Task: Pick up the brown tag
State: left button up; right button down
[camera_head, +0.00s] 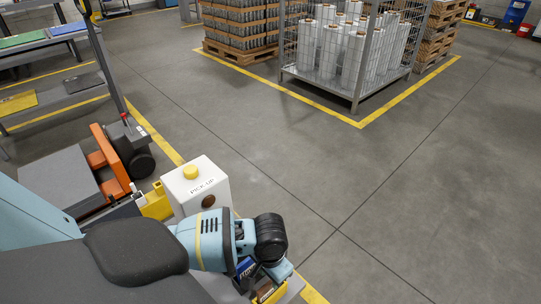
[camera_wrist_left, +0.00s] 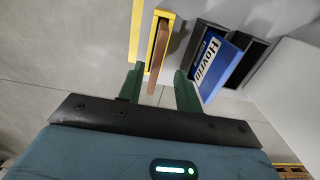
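The brown tag (camera_wrist_left: 158,62) is a thin flat brown piece in a narrow yellow holder (camera_wrist_left: 158,27) in the left wrist view. My left gripper (camera_wrist_left: 159,69) is open, its green fingers on either side of the tag's near end. A gap shows between the tag and each finger. In the head view, my left gripper is mostly hidden beneath its own wrist, and I cannot make out the tag. My right gripper is not in view.
A blue lettered box (camera_wrist_left: 218,66) sits in a dark holder, close beside the right finger. A white PICK-UP box (camera_head: 196,186) with a yellow button stands near my left arm. Wire-caged white rolls (camera_head: 345,50) stand farther back. The floor at the right is clear.

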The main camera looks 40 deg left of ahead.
aim_at(270, 282)
pick_arm(q)
jog(key=f, duration=0.1)
jog(key=f+b, duration=0.1)
jog(key=f, duration=0.2)
jog(key=shift+s+d+f, duration=0.25)
jog(key=shift+f, duration=0.15)
jog(key=shift+r, duration=0.1)
grip_shut()
